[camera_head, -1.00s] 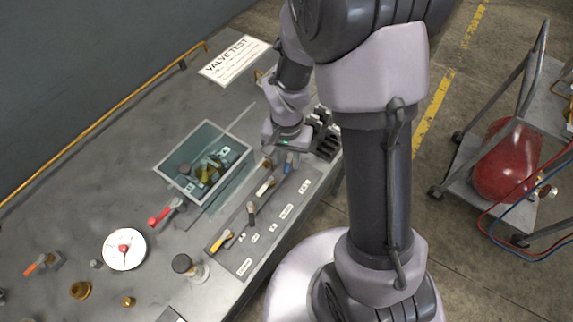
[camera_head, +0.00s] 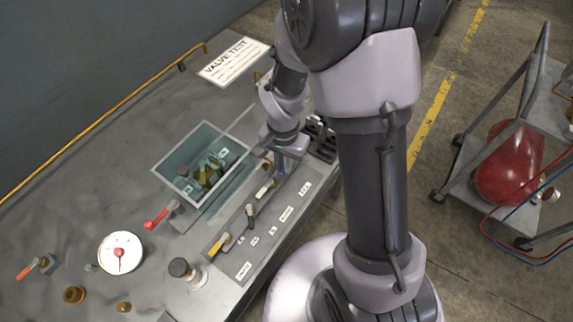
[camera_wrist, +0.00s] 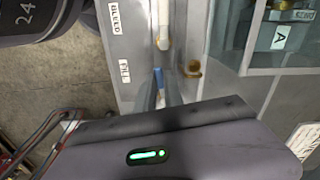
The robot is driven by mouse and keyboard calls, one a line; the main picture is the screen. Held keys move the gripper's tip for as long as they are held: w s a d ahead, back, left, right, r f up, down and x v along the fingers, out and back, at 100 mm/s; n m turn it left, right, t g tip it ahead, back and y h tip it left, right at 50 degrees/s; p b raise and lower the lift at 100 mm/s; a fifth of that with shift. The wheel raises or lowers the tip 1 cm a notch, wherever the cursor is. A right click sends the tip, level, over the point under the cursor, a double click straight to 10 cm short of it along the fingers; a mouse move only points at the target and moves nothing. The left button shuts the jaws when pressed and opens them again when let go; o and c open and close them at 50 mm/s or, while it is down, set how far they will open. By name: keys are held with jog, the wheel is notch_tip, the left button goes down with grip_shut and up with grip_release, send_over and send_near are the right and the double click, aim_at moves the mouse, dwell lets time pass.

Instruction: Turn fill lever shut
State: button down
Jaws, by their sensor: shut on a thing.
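A blue-handled lever (camera_wrist: 158,82) shows at the panel's far end in the wrist view, partly hidden by my gripper. My gripper (camera_head: 284,156) is down over that end and shut on the blue-handled lever.
A glass-walled tank (camera_head: 160,166) with parts inside stands just left of the panel. A red-handled valve (camera_head: 157,217), a white gauge (camera_head: 121,253) and a dark-capped fitting (camera_head: 184,270) stand nearer. A cart with a red tank (camera_head: 509,163) stands right.

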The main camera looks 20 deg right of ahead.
jog(key=shift+w+a+m+b, duration=0.15)
jog(key=shift+m, duration=0.45)
jog(key=shift+w+a+m+b, duration=0.1)
jog(key=shift+w+m+b, duration=0.05)
jog(key=shift+m, duration=0.45)
jog(key=c, duration=1.5)
grip_release()
jog(key=shift+o, duration=0.2)
